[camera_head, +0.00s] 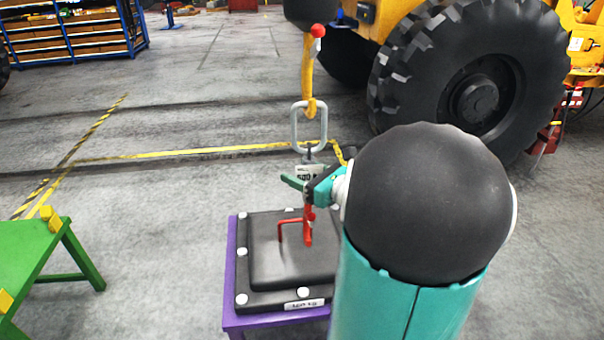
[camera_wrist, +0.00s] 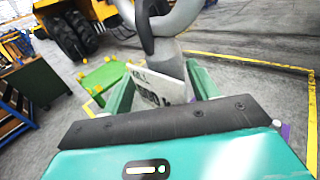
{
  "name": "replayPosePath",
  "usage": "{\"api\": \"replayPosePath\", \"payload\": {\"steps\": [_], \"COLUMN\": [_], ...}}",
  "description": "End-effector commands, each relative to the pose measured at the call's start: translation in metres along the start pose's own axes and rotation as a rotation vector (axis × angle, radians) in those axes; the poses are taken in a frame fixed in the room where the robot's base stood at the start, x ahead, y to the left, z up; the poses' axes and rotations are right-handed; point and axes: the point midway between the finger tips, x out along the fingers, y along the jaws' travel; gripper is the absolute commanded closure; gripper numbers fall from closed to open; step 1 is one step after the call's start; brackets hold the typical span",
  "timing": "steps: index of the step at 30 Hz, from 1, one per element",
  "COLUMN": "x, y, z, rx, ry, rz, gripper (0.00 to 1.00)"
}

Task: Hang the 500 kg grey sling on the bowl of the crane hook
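The grey sling has a large oblong grey link (camera_head: 295,128), a dark connecting link (camera_wrist: 145,28) and a white tag (camera_wrist: 158,86) reading about 500. My gripper (camera_head: 308,188) has its teal fingers closed around the sling's grey shank at the tag, below the big link. In the wrist view the tag and shank sit between the fingers. The yellow crane hook (camera_head: 308,75) hangs from above, and its lower end overlaps the top of the link. I cannot tell whether the link rests in the bowl. The hook is not clearly visible in the wrist view.
A black casting (camera_head: 290,262) with a red handle (camera_head: 291,222) lies on a purple stand (camera_head: 231,285) below. A green table (camera_head: 30,245) stands left. A large-wheeled yellow vehicle (camera_head: 475,85) is behind right. Blue shelving (camera_head: 70,35) is at back left. The floor between is open.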

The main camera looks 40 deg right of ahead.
Motion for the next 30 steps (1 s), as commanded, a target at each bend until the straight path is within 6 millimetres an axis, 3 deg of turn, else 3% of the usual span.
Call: {"api": "replayPosePath", "payload": {"steps": [14,30], "x": [-0.009,-0.117], "y": [0.000,0.000], "z": [-0.002,-0.001], "rx": [0.003,0.002], "ry": [0.005,0.002], "rz": [-0.002,-0.004], "gripper": [0.29,0.29]}}
